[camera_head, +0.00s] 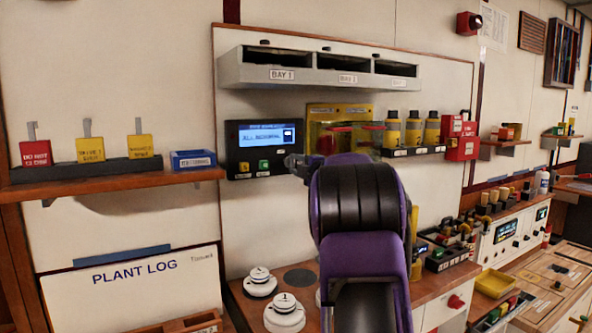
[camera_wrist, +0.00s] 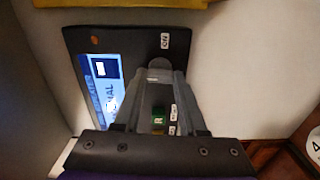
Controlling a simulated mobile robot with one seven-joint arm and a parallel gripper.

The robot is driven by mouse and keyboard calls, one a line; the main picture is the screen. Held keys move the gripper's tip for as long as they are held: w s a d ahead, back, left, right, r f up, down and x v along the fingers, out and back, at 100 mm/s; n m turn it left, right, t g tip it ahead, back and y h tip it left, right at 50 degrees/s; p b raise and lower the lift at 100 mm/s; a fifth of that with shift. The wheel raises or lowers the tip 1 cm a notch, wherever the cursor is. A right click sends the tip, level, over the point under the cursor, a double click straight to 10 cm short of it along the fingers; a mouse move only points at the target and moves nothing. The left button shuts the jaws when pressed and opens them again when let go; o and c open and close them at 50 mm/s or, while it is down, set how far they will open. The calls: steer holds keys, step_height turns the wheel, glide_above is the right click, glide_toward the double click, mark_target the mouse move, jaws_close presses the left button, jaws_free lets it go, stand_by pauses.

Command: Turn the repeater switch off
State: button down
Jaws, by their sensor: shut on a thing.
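The repeater panel (camera_head: 240,133) is a black box with a lit blue screen (camera_head: 266,136) reading ALL NORMAL, on the white wall board left of my arm. It also fills the left and middle of the wrist view (camera_wrist: 140,40), turned on its side. Its repeater switch (camera_wrist: 159,64) shows as a small grey rounded piece beside an ON label (camera_wrist: 165,40). My gripper (camera_wrist: 160,76) is shut on this switch, and the fingers hide most of it. In the head view my gripper (camera_head: 291,161) is at the panel's lower right corner.
A yellow panel (camera_head: 322,115) and several yellow bottles (camera_head: 413,130) are to the right. A grey bay shelf (camera_head: 318,73) is above, and white round detectors (camera_head: 284,312) stand on the bench below.

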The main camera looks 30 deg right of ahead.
steer(key=shift+n, duration=0.5)
steer(key=shift+c, duration=2.3)
jaws_free()
steer(key=s+a, duration=0.1)
steer(key=s, duration=1.6)
steer(key=shift+s, duration=0.2)
